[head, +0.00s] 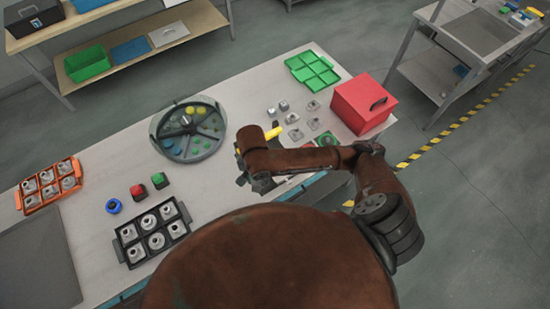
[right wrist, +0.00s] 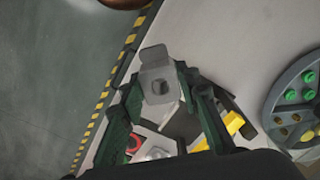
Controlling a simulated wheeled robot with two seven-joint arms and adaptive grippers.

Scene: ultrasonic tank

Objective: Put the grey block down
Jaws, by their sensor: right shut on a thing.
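My right gripper (right wrist: 158,88) is shut on the grey block (right wrist: 160,72), which shows between its dark green fingers in the right wrist view. The block has a flat grey face with a dark round spot. The bench (right wrist: 205,50) lies behind it; I cannot tell whether the block touches it. In the head view my right gripper (head: 243,178) is over the middle of the bench near its front edge, partly hidden by my brown arm, and the block cannot be made out there. My left gripper is not in view.
A round grey dish (head: 176,151) with coloured pieces stands behind and left of the gripper. A black tray (head: 129,239) of metal parts, red and green buttons and a blue ring are left. Several small grey parts, a green tray (head: 313,69) and a red box (head: 355,101) are right.

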